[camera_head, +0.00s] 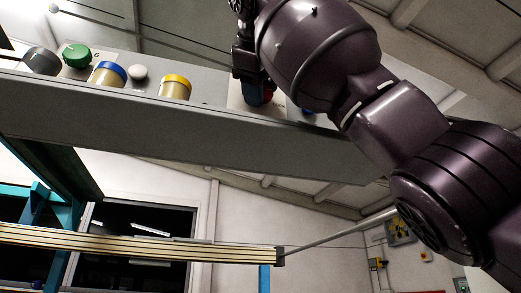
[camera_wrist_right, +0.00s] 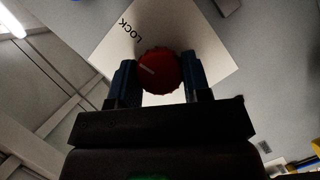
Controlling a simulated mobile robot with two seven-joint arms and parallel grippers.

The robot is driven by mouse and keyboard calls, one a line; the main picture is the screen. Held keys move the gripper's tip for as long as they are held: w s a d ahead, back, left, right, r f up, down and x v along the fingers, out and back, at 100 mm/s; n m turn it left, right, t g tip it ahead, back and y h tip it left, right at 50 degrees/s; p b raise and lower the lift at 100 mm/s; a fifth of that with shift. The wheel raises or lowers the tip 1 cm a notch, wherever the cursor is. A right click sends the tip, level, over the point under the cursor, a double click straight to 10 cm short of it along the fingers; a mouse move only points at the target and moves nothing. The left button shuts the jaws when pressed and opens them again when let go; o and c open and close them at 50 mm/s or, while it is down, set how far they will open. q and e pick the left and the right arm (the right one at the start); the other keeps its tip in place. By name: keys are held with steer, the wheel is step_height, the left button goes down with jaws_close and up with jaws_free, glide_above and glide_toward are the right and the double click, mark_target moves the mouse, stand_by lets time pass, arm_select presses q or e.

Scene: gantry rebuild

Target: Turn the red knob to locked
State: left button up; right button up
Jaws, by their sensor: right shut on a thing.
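The red knob (camera_wrist_right: 160,72) sits on a pale square plate (camera_wrist_right: 207,50) with the word LOCK printed to the knob's upper left in the right wrist view. A short, slanted white mark shows on the left part of the knob's face; I cannot tell whether it lines up with LOCK. My right gripper (camera_wrist_right: 159,80) is shut on the knob, one dark blue finger on each side. In the head view, my right gripper (camera_head: 258,95) is at the panel, and only a little red shows between its fingers. My left gripper is not in view.
Left along the same grey panel (camera_head: 120,110) are a dark knob (camera_head: 41,61), a green knob (camera_head: 76,56), a blue-topped knob (camera_head: 109,74), a white ball-shaped knob (camera_head: 138,73) and a yellow-topped knob (camera_head: 175,87). A striped beam (camera_head: 140,243) runs below.

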steer(key=shift+m+g+y, duration=0.4)
steer(key=shift+m, duration=0.5)
steer(key=o, duration=0.9)
steer(key=shift+o, duration=0.2)
steer(key=b+v, duration=0.2)
steer(key=v, duration=0.9)
steer(key=shift+w, duration=0.1)
